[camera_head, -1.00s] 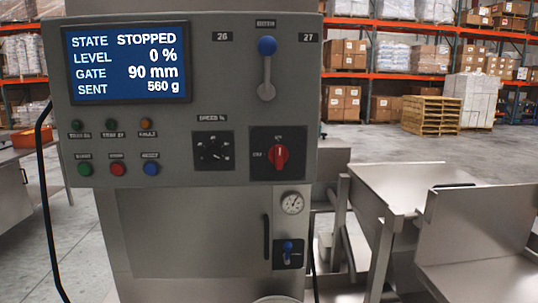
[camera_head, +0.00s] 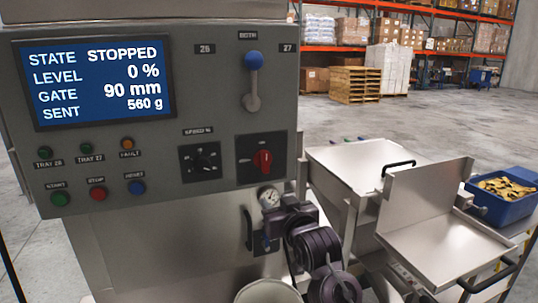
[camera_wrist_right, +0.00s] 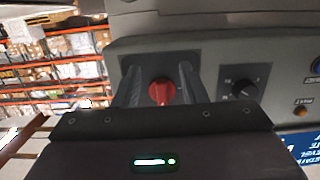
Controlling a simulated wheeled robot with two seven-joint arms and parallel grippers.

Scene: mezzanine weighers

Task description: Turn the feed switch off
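The red rotary switch (camera_head: 262,160) sits on a black plate at the lower right of the grey control panel (camera_head: 225,115). Its label is too small to read, and its grip looks roughly upright. The display (camera_head: 100,80) reads STOPPED, level 0 %. My right gripper (camera_head: 290,212) is below and in front of the switch, near the gauge. In the right wrist view, which looks upside down, its two fingers (camera_wrist_right: 158,78) are apart, with the red switch (camera_wrist_right: 162,92) seen between them. Contact cannot be seen. My left gripper is not in view.
A black speed dial (camera_head: 205,162) is left of the switch, and a blue-knobbed lever (camera_head: 253,62) is above. Steel trays (camera_head: 440,240) and a blue bin (camera_head: 505,200) stand to the right.

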